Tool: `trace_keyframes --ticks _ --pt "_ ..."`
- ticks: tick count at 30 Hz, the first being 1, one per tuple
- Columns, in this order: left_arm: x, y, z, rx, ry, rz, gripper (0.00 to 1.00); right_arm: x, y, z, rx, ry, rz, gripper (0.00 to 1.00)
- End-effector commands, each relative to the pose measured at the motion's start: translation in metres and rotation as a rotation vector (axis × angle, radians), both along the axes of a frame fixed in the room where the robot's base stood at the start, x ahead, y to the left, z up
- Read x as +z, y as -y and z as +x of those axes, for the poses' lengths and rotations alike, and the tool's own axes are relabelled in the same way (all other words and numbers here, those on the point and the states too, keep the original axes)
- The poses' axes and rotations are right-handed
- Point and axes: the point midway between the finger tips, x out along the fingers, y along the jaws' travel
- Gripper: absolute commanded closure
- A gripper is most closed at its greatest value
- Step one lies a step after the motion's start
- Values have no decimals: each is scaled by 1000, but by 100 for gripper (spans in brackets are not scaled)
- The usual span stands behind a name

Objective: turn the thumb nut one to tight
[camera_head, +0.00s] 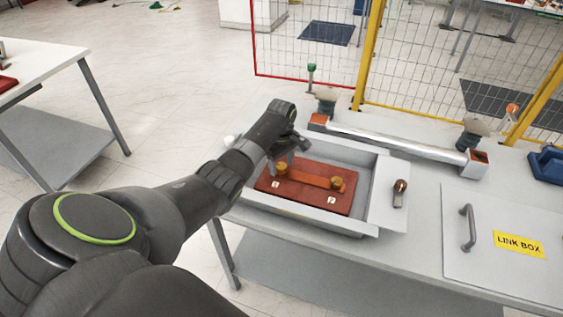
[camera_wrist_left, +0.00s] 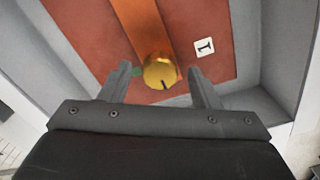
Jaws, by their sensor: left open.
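Thumb nut one (camera_wrist_left: 160,72) is a round brass knob with a dark line on its face, on a copper bar (camera_wrist_left: 142,22) beside a white label "1" (camera_wrist_left: 205,46). It also shows in the head view (camera_head: 281,168), partly behind my gripper. My left gripper (camera_wrist_left: 161,76) is open, with one finger on each side of the nut; I cannot tell whether either finger touches it. It reaches down into the box in the head view (camera_head: 282,155). A green mark (camera_wrist_left: 137,71) shows left of the nut. My right gripper is not in view.
A second brass nut (camera_head: 337,183) sits at the bar's other end on the red-brown board (camera_head: 310,198). Grey box walls (camera_head: 375,195) surround it. A lid marked LINK BOX (camera_head: 500,268) lies to the right. A metal tube (camera_head: 400,140) lies behind the box.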

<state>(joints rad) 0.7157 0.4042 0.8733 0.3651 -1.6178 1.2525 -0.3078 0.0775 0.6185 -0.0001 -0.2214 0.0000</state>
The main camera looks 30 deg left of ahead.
Motion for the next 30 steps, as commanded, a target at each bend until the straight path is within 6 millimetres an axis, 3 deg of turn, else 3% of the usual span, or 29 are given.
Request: trace_keyframes --ticks 7,17,30 --pt "-1 0 0 0 -1 0 43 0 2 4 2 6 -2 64" --pt "0 0 0 0 0 0 87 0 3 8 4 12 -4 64" --pt "2 0 0 -93 -2 0 88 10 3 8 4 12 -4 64"
